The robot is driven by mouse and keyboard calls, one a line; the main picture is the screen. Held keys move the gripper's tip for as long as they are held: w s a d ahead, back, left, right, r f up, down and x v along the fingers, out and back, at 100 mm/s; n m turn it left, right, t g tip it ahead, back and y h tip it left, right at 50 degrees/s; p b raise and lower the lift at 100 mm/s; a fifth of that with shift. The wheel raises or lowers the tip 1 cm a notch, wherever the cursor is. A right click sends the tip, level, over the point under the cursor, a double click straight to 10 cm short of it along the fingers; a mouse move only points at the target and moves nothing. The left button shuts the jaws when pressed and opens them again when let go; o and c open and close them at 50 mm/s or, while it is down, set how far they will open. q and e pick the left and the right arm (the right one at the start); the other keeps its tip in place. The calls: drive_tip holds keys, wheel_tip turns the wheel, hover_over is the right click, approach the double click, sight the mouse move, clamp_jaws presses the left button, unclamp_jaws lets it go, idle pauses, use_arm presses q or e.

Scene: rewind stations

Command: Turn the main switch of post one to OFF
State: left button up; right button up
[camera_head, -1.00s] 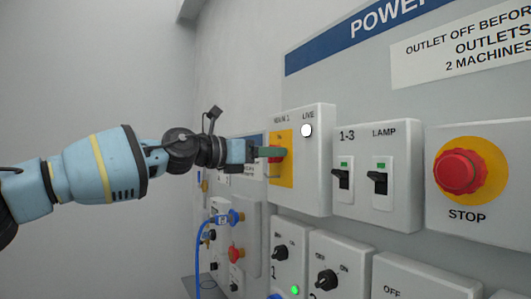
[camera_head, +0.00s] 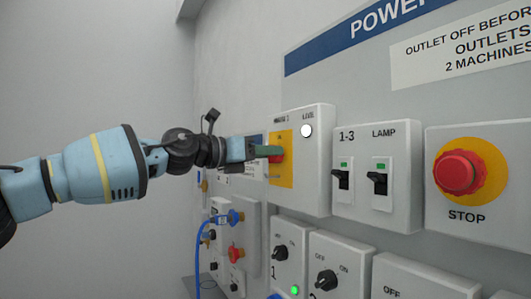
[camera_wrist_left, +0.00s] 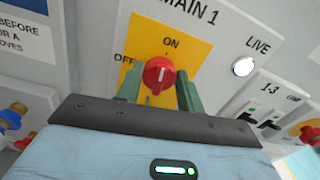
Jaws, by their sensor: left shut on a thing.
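The main switch box (camera_head: 313,160), labelled MAIN 1 in the left wrist view, is on the wall panel. Its red knob (camera_wrist_left: 158,74) sits on a yellow plate (camera_head: 286,172). The plate reads ON above the knob and OFF at its upper left in the left wrist view. The knob's pale mark points up, roughly towards ON. My left gripper (camera_head: 266,151) comes in from the left, its green fingers shut on the knob, one on each side (camera_wrist_left: 158,88). In the head view the fingers hide most of the knob. My right gripper is not in view.
A white LIVE lamp (camera_head: 307,131) is on the box's face. To the right are a box with two black switches (camera_head: 377,180) and a red STOP button (camera_head: 459,172). Rotary switches (camera_head: 327,280) are below. Blue plugs and a cable (camera_head: 233,217) hang lower left.

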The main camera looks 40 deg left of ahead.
use_arm(q)
drive_tip(key=n, duration=0.3)
drive_tip(key=n+p, duration=0.1)
drive_tip(key=n, duration=0.2)
drive_tip(key=shift+a, duration=0.1)
drive_tip(key=n+p, duration=0.1)
drive_tip(key=n, duration=0.1)
drive_tip(key=shift+n, duration=0.4)
drive_tip(key=shift+f+n+p, duration=0.15)
drive_tip(key=shift+n+p, duration=0.35)
drive_tip(key=shift+n, duration=1.4)
drive_tip(key=shift+f+n+p, duration=0.1)
drive_tip(key=shift+n+p, duration=0.4)
drive_tip(key=shift+n, duration=1.4)
drive_tip(key=o, duration=1)
drive_tip(key=shift+f, duration=0.1)
